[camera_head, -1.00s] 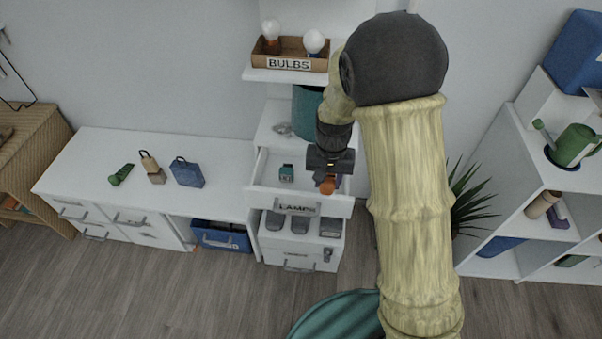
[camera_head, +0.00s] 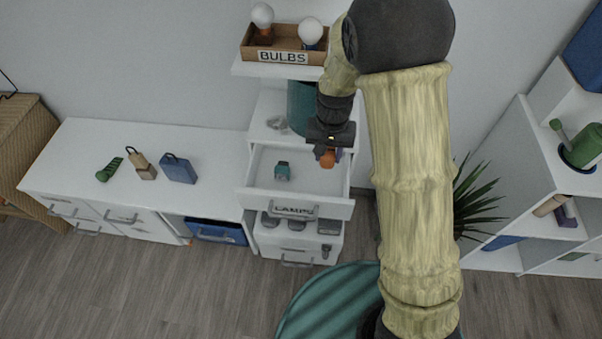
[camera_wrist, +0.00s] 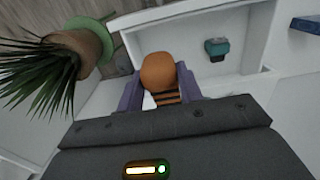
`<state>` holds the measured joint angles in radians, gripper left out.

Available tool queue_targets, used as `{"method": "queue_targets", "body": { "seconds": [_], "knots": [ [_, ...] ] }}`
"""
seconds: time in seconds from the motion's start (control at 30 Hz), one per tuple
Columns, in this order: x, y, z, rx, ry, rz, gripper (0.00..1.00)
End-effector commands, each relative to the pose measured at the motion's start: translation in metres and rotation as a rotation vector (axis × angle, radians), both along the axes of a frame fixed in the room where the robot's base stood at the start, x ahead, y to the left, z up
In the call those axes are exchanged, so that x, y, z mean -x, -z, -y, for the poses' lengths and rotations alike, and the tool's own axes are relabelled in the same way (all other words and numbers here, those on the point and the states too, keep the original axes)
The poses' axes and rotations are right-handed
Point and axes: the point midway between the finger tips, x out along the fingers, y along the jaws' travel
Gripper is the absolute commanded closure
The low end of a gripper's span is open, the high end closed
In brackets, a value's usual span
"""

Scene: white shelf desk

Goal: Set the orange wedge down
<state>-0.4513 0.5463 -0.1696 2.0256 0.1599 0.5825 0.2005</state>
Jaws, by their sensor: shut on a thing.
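In the wrist view the wedge (camera_wrist: 157,72) is a rounded orange piece with a dark-striped part, between the two purple fingers (camera_wrist: 160,85). The drawer (camera_wrist: 205,83) lies beyond it there. I cannot tell how high the wedge is above the drawer floor. A small teal thing (camera_head: 283,171) sits in the drawer to the left of the wedge; it also shows in the wrist view (camera_wrist: 217,48).
A BULBS box (camera_head: 285,57) stands on the shelf above. A teal bin (camera_head: 301,108) stands behind the drawer. A plant (camera_head: 468,200) is to the right. The white desk (camera_head: 100,145) holds several small things on the left. The drawer floor around the teal thing is clear.

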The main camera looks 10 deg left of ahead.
Motion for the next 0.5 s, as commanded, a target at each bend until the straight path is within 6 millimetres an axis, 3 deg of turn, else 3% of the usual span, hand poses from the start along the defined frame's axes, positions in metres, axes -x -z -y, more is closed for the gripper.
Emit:
{"method": "queue_targets", "body": {
  "seconds": [0.17, 0.5],
  "knots": [
    [0.001, 0.007, -0.001, 0.0, -0.002, -0.002, 0.89],
    [0.0, 0.075, 0.002, 0.001, 0.006, -0.004, 0.89]
  ]
}}
